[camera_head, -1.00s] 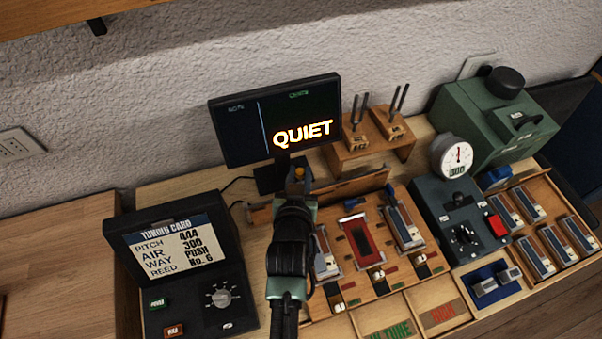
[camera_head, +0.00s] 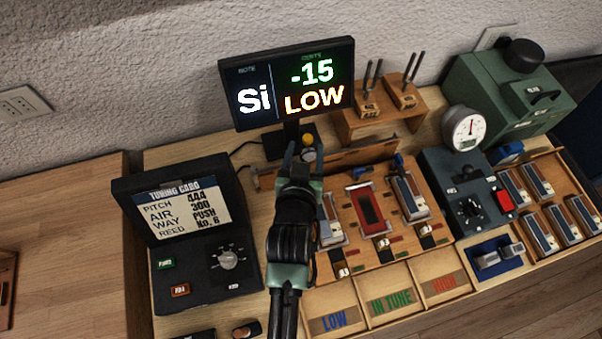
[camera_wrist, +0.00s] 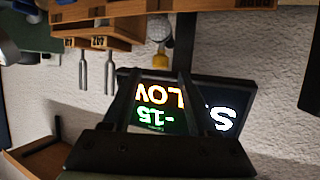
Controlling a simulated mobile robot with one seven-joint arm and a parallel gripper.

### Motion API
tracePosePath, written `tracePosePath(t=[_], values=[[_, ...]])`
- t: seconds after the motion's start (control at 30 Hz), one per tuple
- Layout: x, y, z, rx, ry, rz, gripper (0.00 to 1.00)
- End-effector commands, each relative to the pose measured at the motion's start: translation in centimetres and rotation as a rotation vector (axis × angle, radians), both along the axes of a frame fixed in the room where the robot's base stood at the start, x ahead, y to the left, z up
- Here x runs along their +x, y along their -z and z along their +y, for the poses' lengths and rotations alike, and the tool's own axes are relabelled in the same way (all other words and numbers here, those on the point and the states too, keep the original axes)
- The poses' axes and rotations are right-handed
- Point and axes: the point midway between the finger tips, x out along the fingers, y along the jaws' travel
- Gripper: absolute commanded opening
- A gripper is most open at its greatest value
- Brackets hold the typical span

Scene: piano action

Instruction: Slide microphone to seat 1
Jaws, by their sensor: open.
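A small yellow knob with a grey round head, which looks like the microphone (camera_head: 308,141), is below the monitor, near the left end of the wooden rail (camera_head: 345,160). It also shows in the wrist view (camera_wrist: 158,48), just beyond the fingertips. My gripper (camera_head: 304,153) is open, its fingers on either side of the line to the knob; I cannot tell whether they touch it. The seats are on the wooden board in front of the rail. My arm partly covers the left seat and its reed block (camera_head: 328,228). Seat numbers are not readable.
The monitor (camera_head: 287,83) reads Si, -15, LOW, close behind my gripper. Tuning forks on a wooden stand (camera_head: 375,127) are to its right. A tuning card box (camera_head: 190,275) is at left; a dark control unit (camera_head: 455,180) and green machine (camera_head: 480,90) at right.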

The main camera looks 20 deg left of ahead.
Motion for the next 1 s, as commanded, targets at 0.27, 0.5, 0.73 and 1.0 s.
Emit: tracePosePath(t=[0.27,0.5,0.73,1.0], values=[[-4.7,-1.7,-1.0,0.001,0.000,0.002,0.59],[-7.5,-3.0,-1.6,0.000,0.001,0.002,0.59],[-8.2,-3.5,-1.7,0.000,0.001,0.000,0.59],[-8.2,-3.5,-1.7,0.000,0.001,0.000,0.59]])
